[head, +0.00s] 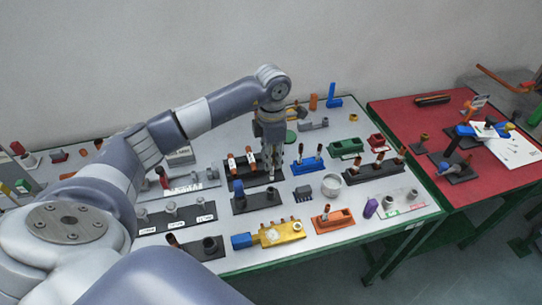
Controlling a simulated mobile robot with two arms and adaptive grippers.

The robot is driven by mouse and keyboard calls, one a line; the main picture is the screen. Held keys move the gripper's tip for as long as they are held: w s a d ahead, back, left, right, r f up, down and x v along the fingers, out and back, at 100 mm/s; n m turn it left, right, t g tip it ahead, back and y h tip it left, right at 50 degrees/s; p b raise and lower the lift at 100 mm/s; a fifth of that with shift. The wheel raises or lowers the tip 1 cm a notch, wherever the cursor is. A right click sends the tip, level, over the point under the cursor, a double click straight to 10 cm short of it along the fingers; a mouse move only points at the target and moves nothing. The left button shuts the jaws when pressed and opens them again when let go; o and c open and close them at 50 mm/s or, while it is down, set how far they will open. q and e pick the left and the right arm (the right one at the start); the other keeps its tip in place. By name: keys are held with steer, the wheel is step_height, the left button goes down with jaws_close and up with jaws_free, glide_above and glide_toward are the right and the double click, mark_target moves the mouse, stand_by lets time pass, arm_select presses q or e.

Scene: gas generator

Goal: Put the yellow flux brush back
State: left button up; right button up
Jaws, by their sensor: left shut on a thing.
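My left gripper (272,167) points straight down over the right end of a black holder (256,182). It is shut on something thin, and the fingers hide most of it. I cannot make out its colour or whether it touches the holder. Two brush-like items with orange-brown tops and white labels (232,164) stand upright in the same holder, left of the gripper. I cannot pick out a yellow flux brush for certain. My right gripper is not in view.
A blue holder (308,165) stands close right of the gripper. In front are a black block (256,202), a yellow block (282,233) and a round grey cup (332,184). A red table (400,110) adjoins at the right. Little free room surrounds the holder.

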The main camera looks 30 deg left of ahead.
arm_select(q)
steer(key=shift+a+f+b, duration=0.2)
steer(key=shift+f+b, duration=0.05)
steer(key=shift+b, duration=0.05)
step_height(320, 180, down, 3)
steer(key=b, duration=0.2)
steer(key=shift+b, duration=0.3)
steer(key=shift+f+b, duration=0.35)
steer(key=shift+f, duration=0.15)
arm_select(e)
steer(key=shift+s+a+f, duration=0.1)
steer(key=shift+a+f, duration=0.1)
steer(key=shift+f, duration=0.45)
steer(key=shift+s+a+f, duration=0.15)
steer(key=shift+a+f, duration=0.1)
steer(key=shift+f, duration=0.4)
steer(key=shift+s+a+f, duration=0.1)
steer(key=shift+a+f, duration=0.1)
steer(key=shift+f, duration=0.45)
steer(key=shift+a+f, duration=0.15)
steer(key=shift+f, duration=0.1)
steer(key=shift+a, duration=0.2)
arm_select(q)
steer(key=shift+f+b, duration=0.2)
steer(key=shift+b, duration=0.15)
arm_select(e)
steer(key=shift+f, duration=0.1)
